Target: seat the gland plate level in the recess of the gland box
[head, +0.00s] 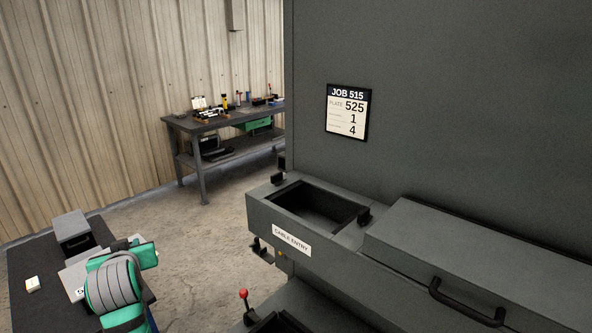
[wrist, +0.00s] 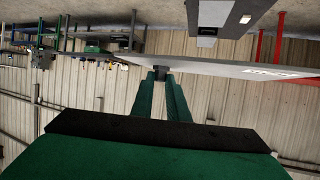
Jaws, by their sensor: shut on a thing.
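The gland box (head: 262,212) has a "CABLE ENTRY" label on its front and an open, dark rectangular recess (head: 318,207) in its top, with small black clips at its edges. My gripper (wrist: 161,76) is shut on a small dark grip of a thin grey plate (wrist: 225,68), which I see nearly edge-on in the wrist view. In the head view the grey plate (head: 74,281) shows beside my green and grey arm at the lower left, well away from the gland box. The arm hides much of the plate there and the fingertips.
A dark table (head: 30,255) at lower left bears a grey box (head: 72,232) and a small pale block (head: 33,284). A job card (head: 348,113) reads JOB 515, plate 525. A handled cover (head: 470,250) lies right of the recess. A red-knobbed lever (head: 243,294) stands below. A workbench (head: 225,120) is behind.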

